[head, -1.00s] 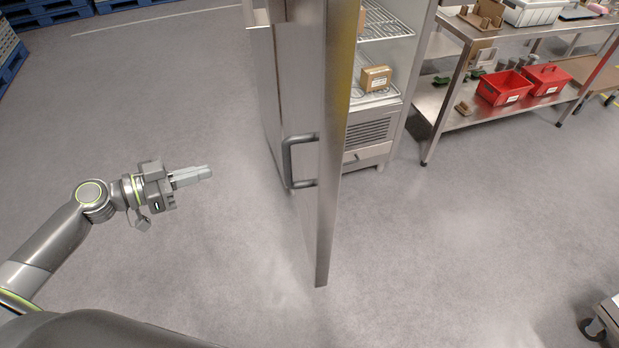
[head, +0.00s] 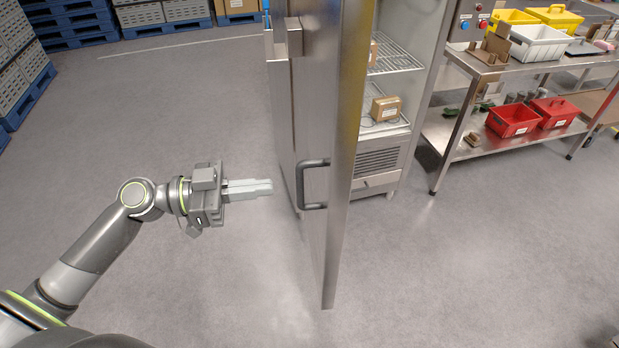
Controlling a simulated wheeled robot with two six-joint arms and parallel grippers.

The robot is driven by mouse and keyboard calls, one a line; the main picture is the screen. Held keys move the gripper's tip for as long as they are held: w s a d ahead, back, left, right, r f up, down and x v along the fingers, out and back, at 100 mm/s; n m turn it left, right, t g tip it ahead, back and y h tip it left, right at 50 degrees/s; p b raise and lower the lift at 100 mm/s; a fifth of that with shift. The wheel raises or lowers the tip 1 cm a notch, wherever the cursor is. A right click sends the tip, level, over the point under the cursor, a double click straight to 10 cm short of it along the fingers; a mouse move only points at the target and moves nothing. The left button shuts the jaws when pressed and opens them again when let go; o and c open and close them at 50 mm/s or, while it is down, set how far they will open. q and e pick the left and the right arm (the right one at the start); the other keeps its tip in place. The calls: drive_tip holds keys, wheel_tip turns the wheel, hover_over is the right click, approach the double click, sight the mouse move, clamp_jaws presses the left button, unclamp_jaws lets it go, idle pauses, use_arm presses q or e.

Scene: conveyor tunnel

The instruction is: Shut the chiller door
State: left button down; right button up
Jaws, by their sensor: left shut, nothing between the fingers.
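The chiller door (head: 345,130) is a tall steel panel standing wide open, seen nearly edge-on in the middle of the head view. Its grey bar handle (head: 303,187) is on the left face. The chiller (head: 379,162) stands behind and to the right of the door, with its wire shelves and a vent grille showing. A small brown box (head: 386,108) sits on a shelf inside. My left gripper (head: 271,187) is shut and empty, pointing right, a short gap to the left of the handle. My right gripper is not in view.
A steel shelf table (head: 463,150) with red bins (head: 513,120) and a white bin (head: 542,44) stands at the right. Blue pallets (head: 75,33) with stacked crates are at the back left. The floor around the door is clear.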

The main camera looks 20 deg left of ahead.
sight(328, 181)
use_arm(q)
drive_tip(key=p+x, duration=0.2)
drive_tip(key=x, duration=0.2)
drive_tip(key=p+x, duration=0.2)
drive_tip(key=x, duration=0.1)
drive_tip(key=shift+w+d+r, duration=0.2)
drive_tip(key=shift+w+d, duration=0.05)
drive_tip(key=shift+d, duration=0.05)
drive_tip(key=shift+w+d+f+p, duration=0.15)
drive_tip(key=shift+w+d+p, duration=0.2)
drive_tip(key=shift+d, duration=0.25)
drive_tip(key=shift+d, duration=0.1)
